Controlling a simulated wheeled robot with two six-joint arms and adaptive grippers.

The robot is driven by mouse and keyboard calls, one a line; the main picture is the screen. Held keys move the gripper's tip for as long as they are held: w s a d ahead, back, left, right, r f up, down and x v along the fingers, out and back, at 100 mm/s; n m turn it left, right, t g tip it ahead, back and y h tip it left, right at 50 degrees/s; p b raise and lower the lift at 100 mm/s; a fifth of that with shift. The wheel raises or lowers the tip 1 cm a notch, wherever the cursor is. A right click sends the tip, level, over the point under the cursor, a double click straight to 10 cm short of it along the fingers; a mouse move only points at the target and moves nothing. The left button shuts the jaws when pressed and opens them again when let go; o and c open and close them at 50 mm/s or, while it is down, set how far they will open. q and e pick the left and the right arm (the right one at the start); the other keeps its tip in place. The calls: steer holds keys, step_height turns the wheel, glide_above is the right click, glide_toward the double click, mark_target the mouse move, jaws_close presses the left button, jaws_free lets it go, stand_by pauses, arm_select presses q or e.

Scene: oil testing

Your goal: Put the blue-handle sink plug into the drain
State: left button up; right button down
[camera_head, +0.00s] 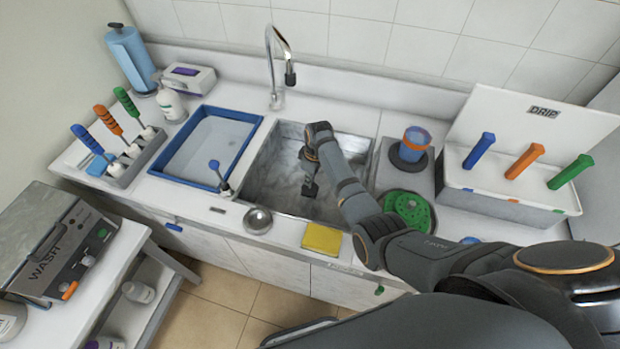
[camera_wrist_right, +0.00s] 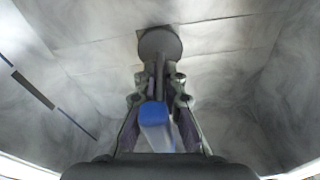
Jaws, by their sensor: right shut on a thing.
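My right gripper (camera_head: 310,186) reaches down into the steel sink (camera_head: 268,178) and is shut. In the right wrist view, the gripper (camera_wrist_right: 160,82) holds the blue-handle sink plug, whose blue handle (camera_wrist_right: 155,113) sits between the fingers. A dark round disc (camera_wrist_right: 160,42) shows beyond the fingertips, near the sink floor. I cannot tell whether it is the plug's base or the drain, or whether it touches the floor. In the head view my gripper and wrist hide the plug and the drain. My left gripper is not in view.
A blue-rimmed tray (camera_head: 237,149) lies left of the sink, with a small blue-topped piece (camera_head: 214,164) at its corner. The faucet (camera_head: 272,70) stands behind. A metal bowl (camera_head: 257,220) and a yellow sponge (camera_head: 322,238) lie in front. A green disc (camera_head: 411,210) is at right.

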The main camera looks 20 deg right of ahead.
steer(key=shift+f, duration=0.1)
steer(key=shift+f, duration=0.5)
stand_by(0.3)
steer(key=c, duration=1.4)
jaws_free()
steer(key=shift+r, duration=0.1)
steer(key=r, duration=0.8)
steer(key=s+d+r, duration=0.1)
steer(key=r, duration=0.2)
steer(key=shift+r, duration=0.4)
